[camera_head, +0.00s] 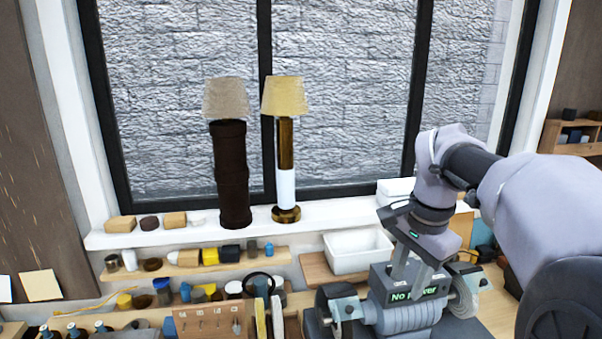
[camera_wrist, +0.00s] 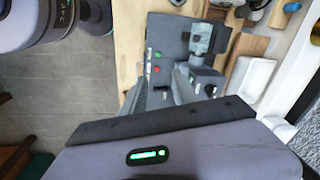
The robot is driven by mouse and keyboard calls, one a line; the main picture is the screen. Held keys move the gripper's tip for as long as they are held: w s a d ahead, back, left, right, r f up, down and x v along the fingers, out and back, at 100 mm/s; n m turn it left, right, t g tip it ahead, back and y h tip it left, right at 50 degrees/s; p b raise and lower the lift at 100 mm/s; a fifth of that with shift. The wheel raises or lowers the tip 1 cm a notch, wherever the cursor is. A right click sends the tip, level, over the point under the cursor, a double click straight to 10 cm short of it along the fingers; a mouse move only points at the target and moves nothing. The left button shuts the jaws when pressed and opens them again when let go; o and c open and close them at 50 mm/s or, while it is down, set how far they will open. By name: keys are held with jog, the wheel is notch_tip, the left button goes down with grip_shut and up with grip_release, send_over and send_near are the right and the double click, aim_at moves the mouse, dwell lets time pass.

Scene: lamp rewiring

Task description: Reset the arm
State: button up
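My arm reaches in from the right in the head view. My gripper (camera_head: 409,273) points down at the grey machine (camera_head: 402,317), whose display reads "No Power". The two fingers look spread apart, with nothing visible between them. I cannot tell whether they touch the machine. In the wrist view, the dark fingers of my gripper (camera_wrist: 164,97) show past the wrist housing, beside the machine's panel (camera_wrist: 165,45) with a green and a red button. The wrist housing hides much of the lower part of that view.
Two lamps stand on the windowsill: one with a dark brown body (camera_head: 232,175), one brass and white (camera_head: 286,155). A white bin (camera_head: 357,251) sits left of my gripper. Shelves of small parts and a tool rack (camera_head: 208,322) fill the left. Grey floor (camera_wrist: 60,90) is clear.

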jog(key=s+a+f+n+t+b, duration=0.2)
jog(key=s+a+f+n+b, duration=0.2)
jog(key=s+f+b, duration=0.5)
jog(key=s+a+f+n+t+y+b, duration=0.1)
jog(key=s+a+f+b, duration=0.4)
jog(key=s+f+b, duration=0.5)
jog(key=s+f+n+t, duration=0.1)
jog(key=s+f+n, duration=0.1)
jog(key=s+f, duration=0.2)
notch_tip(320, 180, down, 3)
jog(key=shift+s+a+f+n+y, duration=0.2)
jog(key=shift+n+y, duration=0.1)
jog(key=shift+n, duration=0.1)
jog(key=shift+o, duration=0.6)
